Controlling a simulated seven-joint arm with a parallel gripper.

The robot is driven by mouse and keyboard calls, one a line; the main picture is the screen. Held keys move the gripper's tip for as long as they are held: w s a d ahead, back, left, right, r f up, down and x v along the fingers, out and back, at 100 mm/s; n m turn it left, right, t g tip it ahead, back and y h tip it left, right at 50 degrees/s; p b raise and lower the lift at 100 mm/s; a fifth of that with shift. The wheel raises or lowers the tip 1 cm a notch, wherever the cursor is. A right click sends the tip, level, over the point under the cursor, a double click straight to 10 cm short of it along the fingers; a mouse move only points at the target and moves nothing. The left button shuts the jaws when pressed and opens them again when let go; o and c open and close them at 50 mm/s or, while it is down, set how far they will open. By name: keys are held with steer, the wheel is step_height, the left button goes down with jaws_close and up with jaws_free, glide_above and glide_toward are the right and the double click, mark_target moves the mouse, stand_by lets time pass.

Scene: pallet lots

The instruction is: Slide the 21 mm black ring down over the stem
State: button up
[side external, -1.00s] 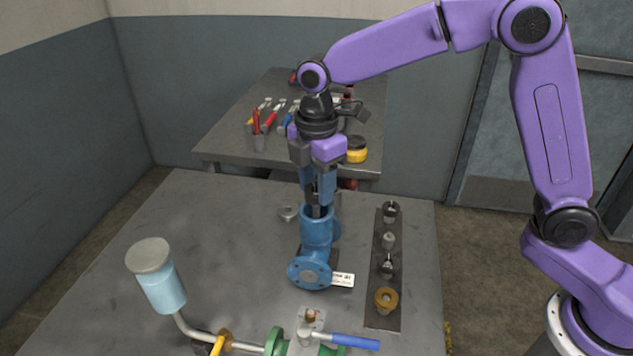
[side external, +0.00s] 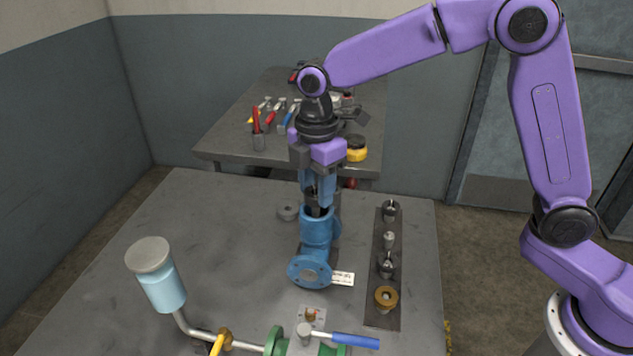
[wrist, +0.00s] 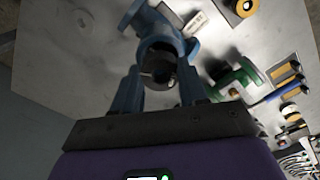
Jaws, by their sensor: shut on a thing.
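The blue valve body (side external: 316,232) stands on the table with its open top up and a round flange facing front. My gripper (side external: 319,201) points straight down just over that opening. Its blue fingers are shut on the black ring (wrist: 158,68), which shows dark between the fingertips in the wrist view, over the mouth of the valve body (wrist: 163,38). In the side view the ring is mostly hidden by the fingers and the rim. I cannot make out the stem clearly, nor tell whether the ring is around it.
A dark strip (side external: 382,318) with several small parts and a brass ring (side external: 386,297) lies to the right. A green valve with a blue lever (side external: 352,341) and a pale blue cup (side external: 163,289) are in front.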

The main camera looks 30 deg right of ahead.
steer(key=shift+f, duration=0.9)
steer(key=o, duration=1.5)
steer(key=shift+r, duration=0.15)
steer(key=shift+r, duration=3.4)
